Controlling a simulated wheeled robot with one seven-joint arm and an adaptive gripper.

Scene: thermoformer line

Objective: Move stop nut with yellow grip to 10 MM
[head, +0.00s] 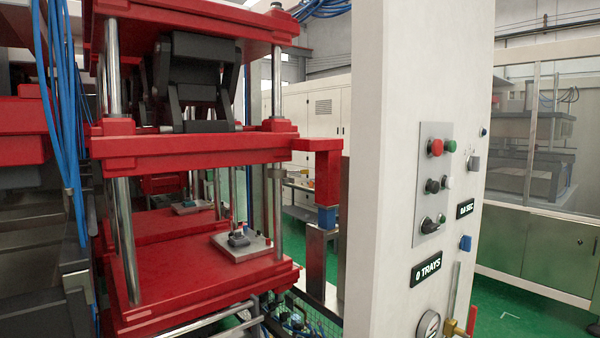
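No stop nut with a clearly yellow grip can be made out in the head view. A small dull tan-grey collar (277,172) sits around the right front steel post (276,205) of the red press, under the middle red plate (200,147); I cannot tell whether it is the stop nut. A brass-yellow fitting (455,328) shows at the bottom right, low on the white column, cut by the picture edge. No 10 MM mark is readable. My gripper is not in view.
The white column (395,120) stands right of the press, with a button panel (433,185), a "0 TRAYS" display (425,270) and a gauge (428,325). A red arm (328,175) with a blue block (327,217) juts from the press. Blue hoses (65,120) hang left. Green floor (520,318) shows at right.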

